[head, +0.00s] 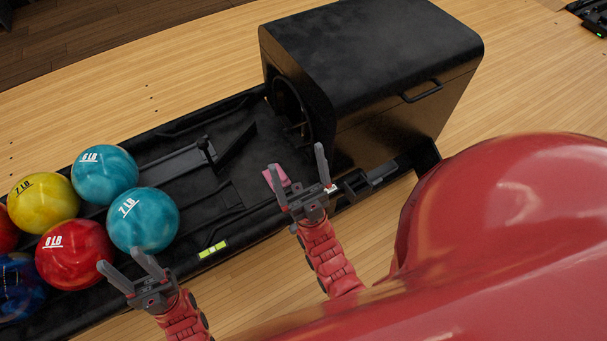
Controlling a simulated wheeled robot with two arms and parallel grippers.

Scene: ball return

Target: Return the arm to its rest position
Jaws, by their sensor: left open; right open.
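My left gripper (122,262) is open and empty at the lower left, in front of the red ball (75,254) and the lower teal ball (142,220). My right gripper (296,162) is open over the near edge of the ball return (240,205), left of the black hood's lower part. A small pink piece (281,174) shows beside its left finger; I cannot tell whether they touch. Both red forearms reach up from the bottom of the view.
The black hood (370,55) with a handle stands at the right end of the return. Another teal ball (105,173), a yellow ball (44,200) and a dark blue ball (18,287) sit at the left end. Light wooden floor (160,70) is clear behind.

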